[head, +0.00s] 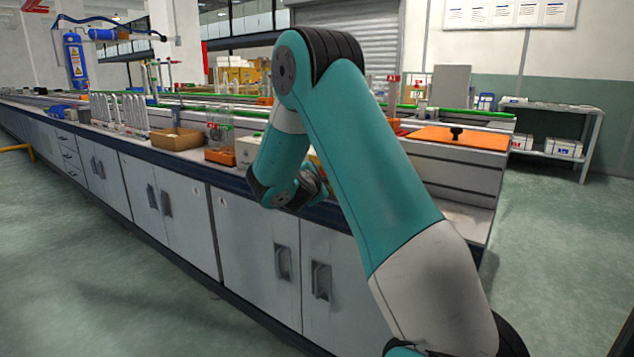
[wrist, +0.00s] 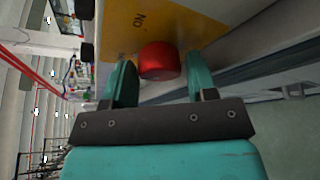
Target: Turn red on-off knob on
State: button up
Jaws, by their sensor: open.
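The red on-off knob (wrist: 159,61) shows in the wrist view on a yellow-orange panel (wrist: 125,20) with dark lettering. My gripper (wrist: 160,80) is open, with one teal finger to each side of the knob. The knob appears between the fingertips; I cannot tell whether either finger touches it.
In the head view a long workbench (head: 160,180) with grey cabinet doors runs to the far left. A wooden box (head: 176,139) and a glass container in an orange base (head: 220,156) stand on it. The green floor in front is clear.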

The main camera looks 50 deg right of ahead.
jog(key=shift+c, duration=0.4)
jog(key=c, duration=0.6)
jog(key=shift+o, duration=0.2)
jog(key=shift+f+b, duration=0.1)
jog(key=shift+b, duration=0.4)
jog(key=m+h+b, duration=0.2)
jog(key=m+b, duration=0.4)
jog(key=b, duration=0.3)
jog(key=m+h+b, duration=0.2)
jog(key=m+b, duration=0.4)
jog(key=b, duration=0.3)
jog(key=m+h+b, duration=0.2)
jog(key=m+b, duration=0.4)
jog(key=b, duration=0.4)
jog(key=shift+w+f+t+h, duration=0.1)
jog(key=shift+f+t+h, duration=0.2)
jog(key=shift+f+h, duration=0.1)
jog(key=shift+r+m, duration=0.15)
jog(key=shift+m, duration=0.15)
jog(key=o, duration=0.6)
